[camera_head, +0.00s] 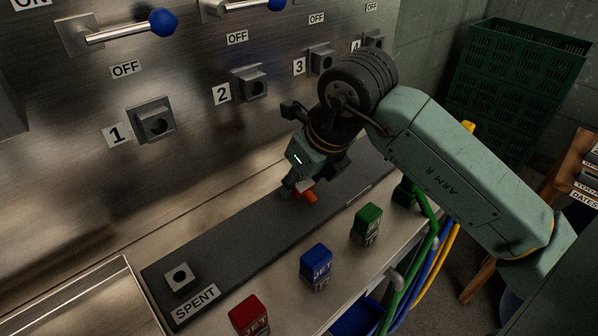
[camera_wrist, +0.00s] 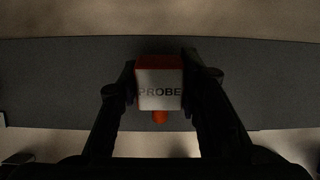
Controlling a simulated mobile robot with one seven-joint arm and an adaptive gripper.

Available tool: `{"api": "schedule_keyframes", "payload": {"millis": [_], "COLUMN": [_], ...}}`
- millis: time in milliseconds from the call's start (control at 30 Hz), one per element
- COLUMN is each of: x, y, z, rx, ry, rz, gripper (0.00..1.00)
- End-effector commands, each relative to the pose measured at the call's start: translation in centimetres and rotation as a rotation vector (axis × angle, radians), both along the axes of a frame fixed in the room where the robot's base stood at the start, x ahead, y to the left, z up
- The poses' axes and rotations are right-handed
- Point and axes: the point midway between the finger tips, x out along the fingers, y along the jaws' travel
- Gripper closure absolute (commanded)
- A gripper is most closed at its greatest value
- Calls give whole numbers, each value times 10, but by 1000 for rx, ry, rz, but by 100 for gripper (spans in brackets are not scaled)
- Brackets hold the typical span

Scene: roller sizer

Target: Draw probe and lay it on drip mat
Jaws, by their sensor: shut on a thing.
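The probe (camera_wrist: 159,88) is a block with a white face marked PROBE, an orange-red top edge and an orange tip. It sits between the two dark fingers of my gripper (camera_wrist: 160,78), which is shut on it. In the head view the probe's orange part (camera_head: 307,196) shows below my gripper (camera_head: 298,190), over the dark grey strip that looks like the drip mat (camera_head: 225,240). The mat also shows behind the probe in the wrist view (camera_wrist: 55,85). I cannot tell whether the probe touches the mat.
A SPENT socket block (camera_head: 180,278) stands at the mat's near left end. Red (camera_head: 249,314), blue (camera_head: 316,264) and green (camera_head: 367,222) JET blocks line the ledge in front. The metal panel behind carries numbered sockets (camera_head: 154,123) and blue-knobbed levers (camera_head: 163,22). Much of the mat is clear.

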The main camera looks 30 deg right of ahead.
Motion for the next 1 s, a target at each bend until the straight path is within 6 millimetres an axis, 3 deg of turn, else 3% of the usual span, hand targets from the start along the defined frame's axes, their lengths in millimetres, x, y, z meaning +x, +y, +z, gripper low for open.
{"api": "schedule_keyframes", "payload": {"millis": [267, 300, 633, 1000], "x": [0, 0, 0, -2], "y": [0, 0, 0, -1], "z": [-2, -2, -2, 2], "rx": [0, 0, 0, -2], "ry": [0, 0, 0, 0], "rz": [0, 0, 0, -1], "gripper": [89, 67, 45, 45]}}
